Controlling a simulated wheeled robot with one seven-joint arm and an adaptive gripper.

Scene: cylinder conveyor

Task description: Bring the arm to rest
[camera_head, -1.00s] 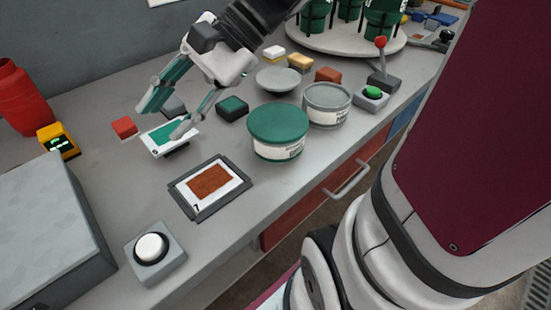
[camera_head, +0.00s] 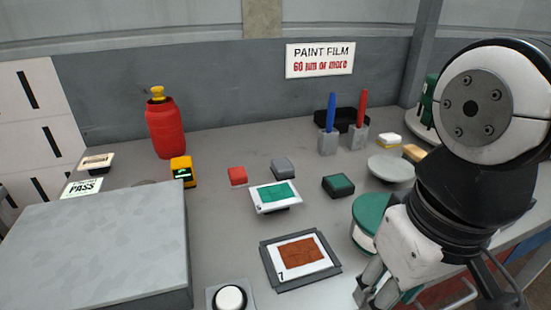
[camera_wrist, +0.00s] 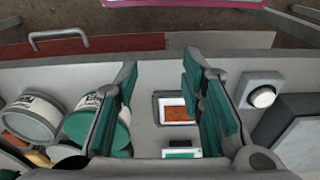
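My gripper (camera_wrist: 165,98) is open, with green-padded fingers wide apart and nothing held between them in the wrist view. In the head view my gripper (camera_head: 372,292) is low, right of the brown card, and my folded arm covers much of the right side. The brown card (camera_head: 303,252) lies in a dark frame (camera_head: 272,272) on the bench; the card also shows between the fingers in the wrist view (camera_wrist: 175,112). A white panel with a green patch (camera_head: 274,195) sits behind it. A green-lidded tub (camera_head: 365,218) is partly hidden behind my gripper.
A large grey box (camera_head: 95,245) fills the left front. A white button (camera_head: 229,297) is at the front edge. A red bottle (camera_head: 165,130), a yellow meter (camera_head: 181,172) and pen holders (camera_head: 328,143) stand farther back.

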